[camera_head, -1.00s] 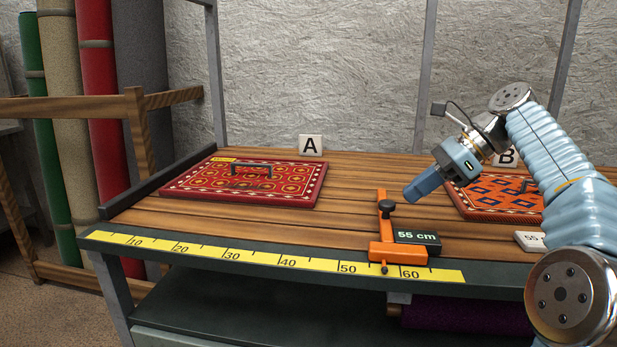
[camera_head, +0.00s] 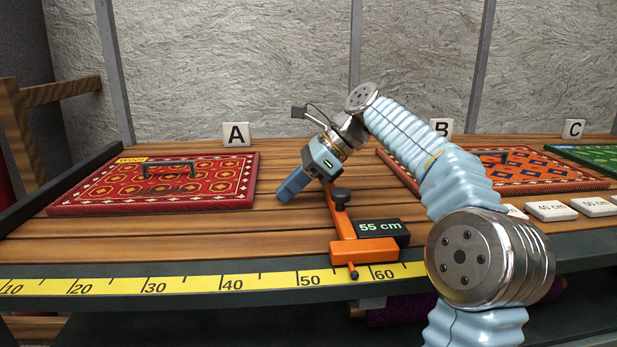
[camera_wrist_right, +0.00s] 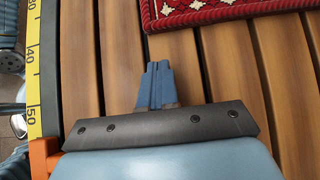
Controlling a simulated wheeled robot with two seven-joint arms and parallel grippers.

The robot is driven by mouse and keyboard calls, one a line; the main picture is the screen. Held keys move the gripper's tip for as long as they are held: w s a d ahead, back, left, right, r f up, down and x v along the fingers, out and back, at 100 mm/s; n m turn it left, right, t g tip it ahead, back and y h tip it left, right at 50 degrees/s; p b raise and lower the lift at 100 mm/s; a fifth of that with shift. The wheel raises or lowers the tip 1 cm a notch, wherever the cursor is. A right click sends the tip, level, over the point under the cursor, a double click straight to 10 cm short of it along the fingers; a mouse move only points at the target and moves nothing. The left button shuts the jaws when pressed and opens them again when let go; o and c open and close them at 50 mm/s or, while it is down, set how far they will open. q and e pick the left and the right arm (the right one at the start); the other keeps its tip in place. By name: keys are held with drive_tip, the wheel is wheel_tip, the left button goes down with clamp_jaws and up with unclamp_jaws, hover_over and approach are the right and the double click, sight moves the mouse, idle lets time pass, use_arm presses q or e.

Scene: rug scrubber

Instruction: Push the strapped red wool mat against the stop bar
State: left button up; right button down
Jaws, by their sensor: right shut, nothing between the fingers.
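The red patterned mat (camera_head: 205,188) lies flat on the slatted table at the left, by sign A. A dark strap handle (camera_head: 170,166) stands up from it, and a yellow tag (camera_head: 132,160) sits at its back left. A dark bar (camera_head: 62,187), which looks like the stop bar, runs along the table's left end; a strip of bare wood shows between it and the mat. My right gripper (camera_head: 285,192) is shut and empty, right of the mat and apart from it. In the wrist view its fingers (camera_wrist_right: 157,85) are together, below the mat's border (camera_wrist_right: 235,10). My left gripper is not in view.
An orange clamp (camera_head: 362,250) with a 55 cm label (camera_head: 381,228) stands at the front edge by the yellow scale (camera_head: 190,284), close to my right gripper. An orange mat (camera_head: 530,172) and a green mat (camera_head: 590,155) lie to the right. White cards (camera_head: 551,210) lie in front.

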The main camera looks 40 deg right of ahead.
sight(238, 201)
drive_tip(key=shift+w+a, duration=0.55)
drive_tip(key=shift+a, duration=0.35)
drive_tip(key=shift+w+a, duration=0.5)
drive_tip(key=shift+a, duration=0.4)
drive_tip(key=shift+w+a+p, duration=0.1)
drive_tip(key=shift+a+p, duration=0.05)
drive_tip(key=shift+p, duration=0.15)
drive_tip(key=a+p, duration=0.1)
drive_tip(key=w+a+p, duration=0.1)
drive_tip(key=shift+w+a+r, duration=0.1)
drive_tip(key=shift+w+a, duration=0.2)
drive_tip(key=shift+a, duration=0.05)
